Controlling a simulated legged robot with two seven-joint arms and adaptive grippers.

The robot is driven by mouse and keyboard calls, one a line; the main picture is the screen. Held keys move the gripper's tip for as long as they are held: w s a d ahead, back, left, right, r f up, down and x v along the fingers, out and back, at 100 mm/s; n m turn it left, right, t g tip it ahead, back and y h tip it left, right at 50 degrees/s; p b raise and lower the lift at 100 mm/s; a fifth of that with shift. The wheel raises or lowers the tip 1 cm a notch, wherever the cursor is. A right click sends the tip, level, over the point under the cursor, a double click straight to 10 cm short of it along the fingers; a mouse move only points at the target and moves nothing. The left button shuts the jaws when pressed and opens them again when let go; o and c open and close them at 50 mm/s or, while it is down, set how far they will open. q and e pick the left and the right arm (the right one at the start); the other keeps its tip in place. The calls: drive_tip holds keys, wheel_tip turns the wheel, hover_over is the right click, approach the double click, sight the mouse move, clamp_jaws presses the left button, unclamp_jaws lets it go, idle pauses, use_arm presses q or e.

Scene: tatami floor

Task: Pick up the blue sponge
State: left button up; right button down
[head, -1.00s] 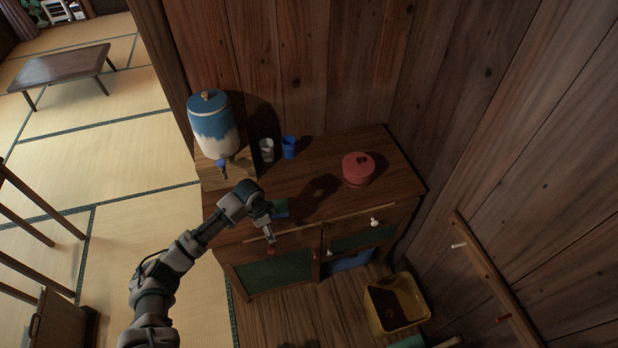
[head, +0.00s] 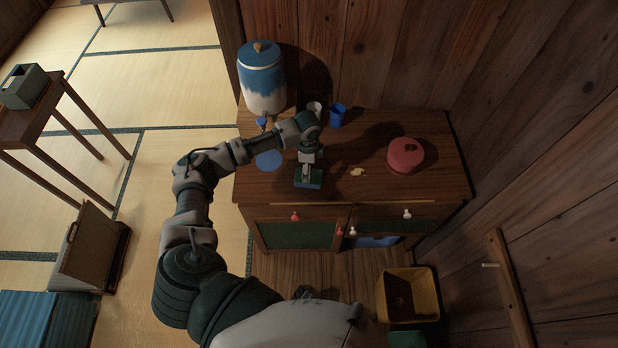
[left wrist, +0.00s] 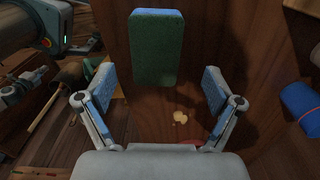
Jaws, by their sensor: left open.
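The sponge (head: 313,182) lies on the wooden cabinet top near its front edge. It is green on its upper face with a blue layer below. In the left wrist view the sponge (left wrist: 155,50) lies ahead of the fingers, near the top of the picture. My left gripper (head: 308,169) points down at the sponge and partly covers it in the head view. In the left wrist view my left gripper (left wrist: 159,88) is open, with its blue-padded fingers wide apart and nothing between them. I cannot tell how high it is above the sponge. My right gripper is not in view.
A blue and white dispenser (head: 263,80) stands at the cabinet's back left, near a white cup (head: 314,108) and a blue cup (head: 338,115). A red lidded pot (head: 405,156) is at right. A small yellow piece (head: 357,172) lies between. A yellow bin (head: 408,293) stands below.

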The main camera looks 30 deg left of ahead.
use_arm(q)
wheel_tip(320, 180, down, 6)
drive_tip(key=shift+s+d+r, duration=0.1)
drive_tip(key=shift+s+r, duration=0.05)
drive_tip(key=c, duration=0.8)
